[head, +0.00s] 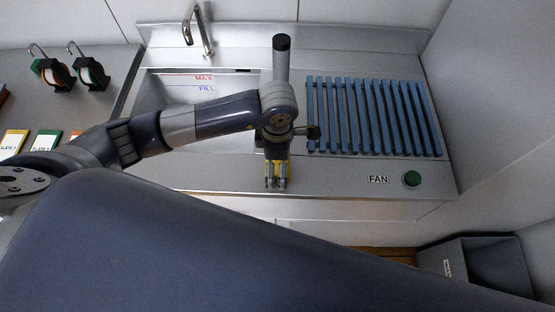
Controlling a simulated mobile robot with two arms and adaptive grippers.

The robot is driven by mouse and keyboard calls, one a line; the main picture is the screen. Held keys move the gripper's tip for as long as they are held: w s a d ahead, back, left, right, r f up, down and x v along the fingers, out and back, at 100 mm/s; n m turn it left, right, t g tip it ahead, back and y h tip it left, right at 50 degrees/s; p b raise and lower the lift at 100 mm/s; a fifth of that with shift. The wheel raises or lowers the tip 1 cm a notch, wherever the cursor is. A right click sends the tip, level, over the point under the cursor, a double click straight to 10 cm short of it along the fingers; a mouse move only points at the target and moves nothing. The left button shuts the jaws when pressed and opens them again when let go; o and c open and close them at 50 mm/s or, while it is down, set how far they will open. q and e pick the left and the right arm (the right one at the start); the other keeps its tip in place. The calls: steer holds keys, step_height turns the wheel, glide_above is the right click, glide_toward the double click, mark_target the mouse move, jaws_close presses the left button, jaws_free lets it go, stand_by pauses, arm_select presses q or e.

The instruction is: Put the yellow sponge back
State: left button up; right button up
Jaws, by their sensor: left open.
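My left gripper (276,183) is open over the front strip of the counter, between the sink and the blue rack. A yellow patch (276,168), which looks like the yellow sponge, shows at the fingers. Most of it is hidden by the gripper, and I cannot tell whether the fingers touch it. My right gripper is not in view.
The sink (165,103) with MAX and FILL marks lies behind my left arm, under a faucet (193,35). A grey bin (478,262) stands lower right.

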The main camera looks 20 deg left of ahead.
arm_select(q)
steer(key=shift+r, duration=0.25)
step_height(320, 180, up, 12)
steer(key=b, duration=0.3)
